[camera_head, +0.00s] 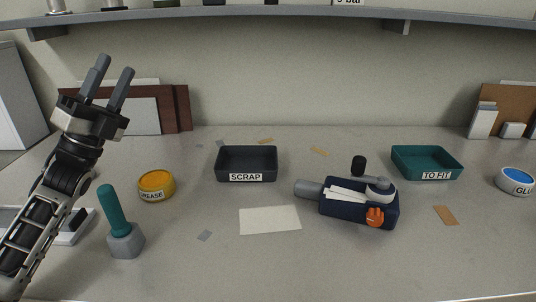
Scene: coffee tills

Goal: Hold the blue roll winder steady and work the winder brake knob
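The blue roll winder (338,209) sits on the counter right of centre. It is a dark blue body with a grey cylinder on its left end, white paper on top and a grey round part at the right. An orange knob (375,217) is on its front right; I take this as the brake knob. A black knob (358,166) stands up behind the body. My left gripper (113,80) is raised at the left, far from the winder, with its two fingers apart and nothing between them. My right gripper is not in view.
A dark SCRAP tray (247,177) and a teal TO FIT tray (436,175) stand behind. A GREASE tin (156,186), a teal-handled tool (113,212) and a GLUE tin (515,182) are at the sides. A white sheet (269,220) lies in front. A shelf (250,22) overhangs the back.

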